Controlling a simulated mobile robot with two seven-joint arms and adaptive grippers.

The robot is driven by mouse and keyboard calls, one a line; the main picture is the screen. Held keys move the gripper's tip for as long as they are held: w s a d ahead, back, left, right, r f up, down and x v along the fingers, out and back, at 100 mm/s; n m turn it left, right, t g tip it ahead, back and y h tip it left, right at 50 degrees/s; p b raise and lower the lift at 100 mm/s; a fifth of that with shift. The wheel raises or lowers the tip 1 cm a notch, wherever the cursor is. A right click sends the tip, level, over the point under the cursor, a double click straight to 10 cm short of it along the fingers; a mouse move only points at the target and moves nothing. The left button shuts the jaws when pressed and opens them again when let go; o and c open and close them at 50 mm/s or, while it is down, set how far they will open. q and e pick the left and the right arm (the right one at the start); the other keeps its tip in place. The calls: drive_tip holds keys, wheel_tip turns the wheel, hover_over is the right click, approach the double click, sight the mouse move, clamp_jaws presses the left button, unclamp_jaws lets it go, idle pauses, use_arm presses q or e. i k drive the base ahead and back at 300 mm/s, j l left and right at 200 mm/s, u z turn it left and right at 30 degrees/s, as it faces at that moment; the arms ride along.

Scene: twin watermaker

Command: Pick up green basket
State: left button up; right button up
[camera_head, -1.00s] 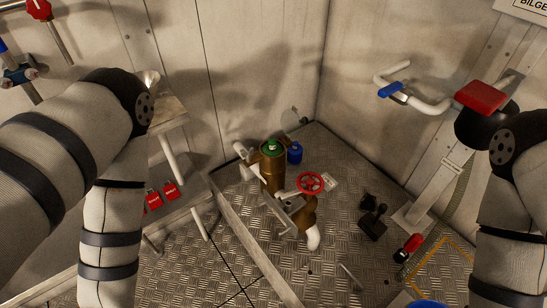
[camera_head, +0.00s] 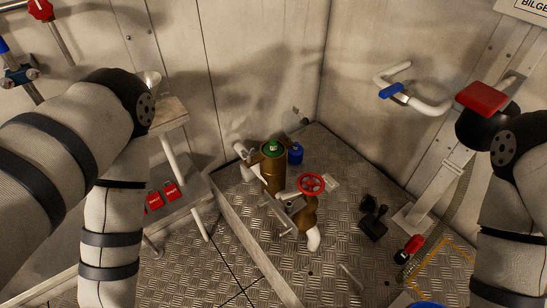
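A green round piece (camera_head: 272,148) sits in the top of an upright brass cylinder (camera_head: 273,175) on the metal floor near the back corner. It may be the green basket; only its top shows, and the cylinder hides the rest. My two arms come in from the left and right edges and bend downward out of the picture. Neither gripper shows, so whether they are open or shut cannot be seen.
A red handwheel (camera_head: 311,184) and pipework stand right beside the cylinder. A blue container (camera_head: 295,153) is behind it. A bench (camera_head: 170,114) and red padlocks (camera_head: 170,191) are at left. A black object (camera_head: 373,218) and a red-handled tool (camera_head: 410,246) lie at right.

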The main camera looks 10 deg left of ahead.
sight(272, 149)
drive_tip(key=i+j+z, duration=0.2)
drive_tip(key=j+z, duration=0.2)
drive_tip(key=i+j+z, duration=0.15)
drive_tip(key=j+z, duration=0.7)
drive_tip(key=i+l, duration=0.05)
